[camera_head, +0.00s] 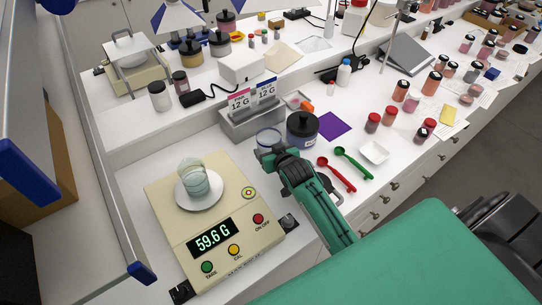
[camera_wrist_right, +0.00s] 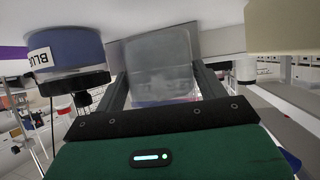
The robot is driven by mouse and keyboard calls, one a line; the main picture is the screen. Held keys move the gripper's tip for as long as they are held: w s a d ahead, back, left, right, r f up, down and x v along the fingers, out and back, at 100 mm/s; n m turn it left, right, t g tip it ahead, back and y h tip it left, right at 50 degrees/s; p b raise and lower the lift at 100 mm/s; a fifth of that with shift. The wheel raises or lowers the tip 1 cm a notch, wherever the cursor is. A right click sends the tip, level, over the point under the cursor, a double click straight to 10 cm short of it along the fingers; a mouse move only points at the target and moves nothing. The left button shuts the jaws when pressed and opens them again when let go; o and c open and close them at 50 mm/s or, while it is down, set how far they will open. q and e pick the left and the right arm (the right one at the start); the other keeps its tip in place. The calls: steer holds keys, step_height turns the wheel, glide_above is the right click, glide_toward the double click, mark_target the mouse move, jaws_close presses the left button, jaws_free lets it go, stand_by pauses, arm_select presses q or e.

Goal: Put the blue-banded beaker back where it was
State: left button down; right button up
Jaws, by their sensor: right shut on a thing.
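My right gripper (camera_head: 268,154) is shut on a clear glass beaker (camera_head: 268,137) with a blue ring near its rim. The beaker is between the scale and the dark-lidded blue jar (camera_head: 302,131). In the right wrist view the beaker (camera_wrist_right: 160,68) sits upright between the two fingers, with the blue jar (camera_wrist_right: 64,53) close beside it. I cannot tell whether its base touches the counter. Another glass beaker (camera_head: 192,170) stands on the white pan of the cream scale (camera_head: 161,218), which reads 59.6 G. My left gripper is not in view.
A grey card stand (camera_head: 252,122) marked 12 G twice is behind the held beaker. A red spoon (camera_head: 340,178), a green spoon (camera_head: 355,162) and a white dish (camera_head: 374,152) lie to the right. A purple square (camera_head: 335,125) lies beyond the blue jar.

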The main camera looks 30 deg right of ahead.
step_height(320, 180, down, 4)
steer(key=shift+r+p, duration=0.15)
steer(key=shift+p, duration=0.25)
steer(key=shift+f, duration=0.25)
steer(key=shift+f, duration=0.15)
steer(key=o, duration=1.2)
